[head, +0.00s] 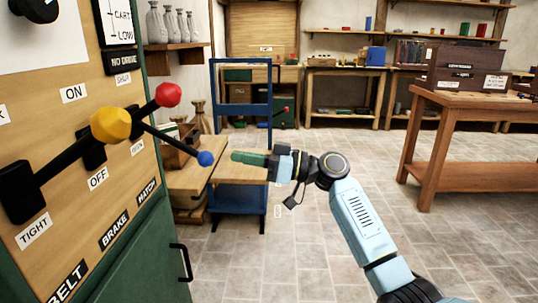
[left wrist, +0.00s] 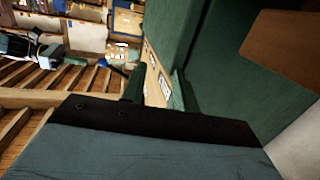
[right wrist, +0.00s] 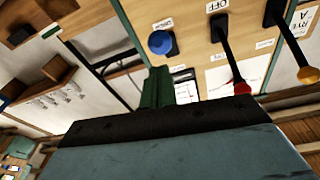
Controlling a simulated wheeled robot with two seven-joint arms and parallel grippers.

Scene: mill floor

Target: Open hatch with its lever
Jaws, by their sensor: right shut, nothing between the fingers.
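The lever with the blue knob (head: 206,158) stands out from the wooden control panel (head: 62,150), on the far side of the red-knobbed lever (head: 168,95) and the yellow-knobbed lever (head: 110,124). A HATCH label (head: 146,190) is the last in the bottom row. My right gripper (head: 236,157) is shut and empty, its green fingers pointing left at the blue knob with a small gap in the picture. In the right wrist view the blue knob (right wrist: 161,43) shows just beyond the fingertips (right wrist: 158,72). My left gripper (left wrist: 156,80) shows only in its wrist view, fingers apart. I cannot identify the hatch itself.
A green cabinet front with a black handle (head: 181,262) lies below the panel. A blue frame cart (head: 240,200) stands behind my right gripper. A wooden table (head: 470,100) stands at right. The tiled floor between is clear.

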